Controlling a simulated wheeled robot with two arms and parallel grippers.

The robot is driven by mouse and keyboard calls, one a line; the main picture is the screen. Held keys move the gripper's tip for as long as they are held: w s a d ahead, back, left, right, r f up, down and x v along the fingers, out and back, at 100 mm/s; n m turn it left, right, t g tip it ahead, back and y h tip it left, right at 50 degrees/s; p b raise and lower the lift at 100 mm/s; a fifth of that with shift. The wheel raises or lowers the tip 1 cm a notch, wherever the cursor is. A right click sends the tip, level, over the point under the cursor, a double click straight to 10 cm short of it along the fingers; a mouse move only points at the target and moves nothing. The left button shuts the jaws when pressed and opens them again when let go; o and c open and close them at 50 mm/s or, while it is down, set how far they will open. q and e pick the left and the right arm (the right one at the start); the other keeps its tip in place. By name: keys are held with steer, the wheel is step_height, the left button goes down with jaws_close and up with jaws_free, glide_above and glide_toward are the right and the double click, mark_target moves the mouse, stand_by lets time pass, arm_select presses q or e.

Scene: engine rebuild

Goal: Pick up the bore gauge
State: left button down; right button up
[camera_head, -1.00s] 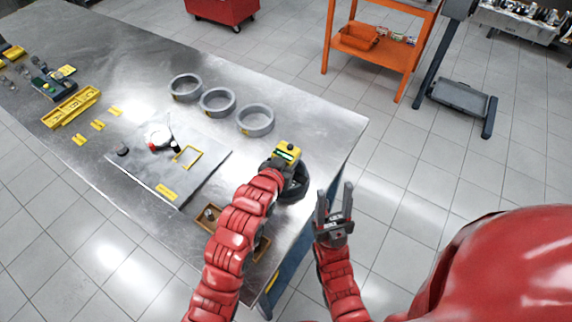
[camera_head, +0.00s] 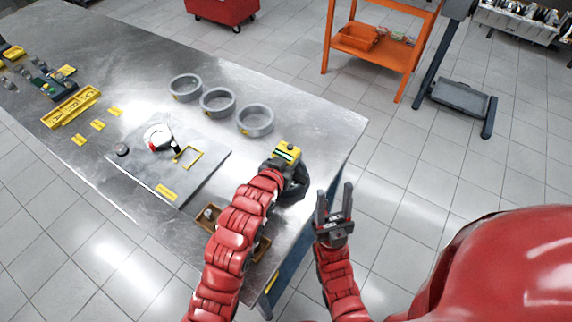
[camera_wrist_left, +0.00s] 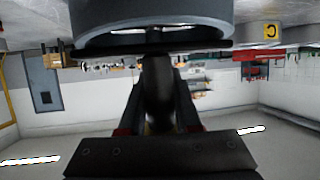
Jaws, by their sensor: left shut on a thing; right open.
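The bore gauge (camera_head: 287,151) shows in the head view as a yellow head with a small lit display, at the near right end of the metal table. My left arm reaches over it from the near side. My left gripper (camera_wrist_left: 157,78) is shut on a dark, upright shaft of the gauge (camera_wrist_left: 157,95) in the left wrist view. In the head view its fingers are mostly hidden by the wrist and a dark rounded shape below the yellow head. My right gripper (camera_head: 335,202) is open and empty, beyond the table's right edge.
Three grey rings (camera_head: 217,101) stand in a row behind the gauge. A grey plate (camera_head: 170,185) with a white and red tool (camera_head: 158,136) lies to the left. A small brown tray (camera_head: 208,216) is partly hidden by my left arm. An orange cart (camera_head: 375,45) stands beyond the table.

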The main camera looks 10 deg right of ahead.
arm_select(q)
steer(key=shift+r+b, duration=0.45)
step_height(320, 180, up, 2)
steer(key=shift+r+b, duration=0.1)
steer(key=shift+b, duration=0.65)
steer(key=s, duration=0.1)
steer(key=s+a, duration=0.2)
steer(key=s, duration=0.1)
steer(key=shift+r+b, duration=0.35)
steer(key=s+d+p+v, duration=0.1)
steer(key=p+v, duration=1.1)
steer(key=p, duration=0.3)
steer(key=shift+s+d, duration=0.2)
steer(key=shift+s, duration=0.05)
